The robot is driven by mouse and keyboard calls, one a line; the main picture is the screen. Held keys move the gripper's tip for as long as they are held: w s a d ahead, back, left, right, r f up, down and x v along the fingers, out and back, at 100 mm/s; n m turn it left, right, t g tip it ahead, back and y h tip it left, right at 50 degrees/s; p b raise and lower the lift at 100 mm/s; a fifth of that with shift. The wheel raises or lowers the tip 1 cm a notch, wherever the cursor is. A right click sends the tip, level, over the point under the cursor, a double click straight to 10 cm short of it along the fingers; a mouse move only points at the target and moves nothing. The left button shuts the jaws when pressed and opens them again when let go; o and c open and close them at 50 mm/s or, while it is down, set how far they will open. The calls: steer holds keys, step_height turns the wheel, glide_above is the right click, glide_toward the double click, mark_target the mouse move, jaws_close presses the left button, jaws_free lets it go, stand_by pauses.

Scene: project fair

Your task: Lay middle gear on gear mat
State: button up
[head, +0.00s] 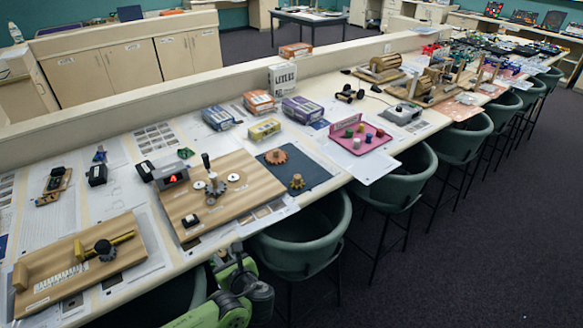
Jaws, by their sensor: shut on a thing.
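The gear mat (318,176) is a dark blue-grey sheet right of a wooden gear board (175,198). A brown toothed gear (276,156) lies on its far part, and a smaller brass-coloured gear (297,181) sits nearer the front edge. A grey gear (215,188) shows on the board beside an upright dark knob; I cannot tell which gear is the middle one. Pale discs lie at either side of it. My green and dark arm shows at the bottom, by the table's front edge. My gripper's fingers cannot be made out.
A grey box with a red display (171,176) stands at the board's back left. A pink tray (361,139) lies to the right. Green chairs (305,238) line the front edge.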

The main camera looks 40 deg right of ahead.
steer(key=shift+s+f, duration=0.4)
steer(key=shift+s, duration=0.2)
steer(key=shift+s+d+f, duration=0.1)
steer(key=shift+d+f, duration=0.25)
steer(key=shift+a+r, duration=0.1)
steer(key=shift+a, duration=0.1)
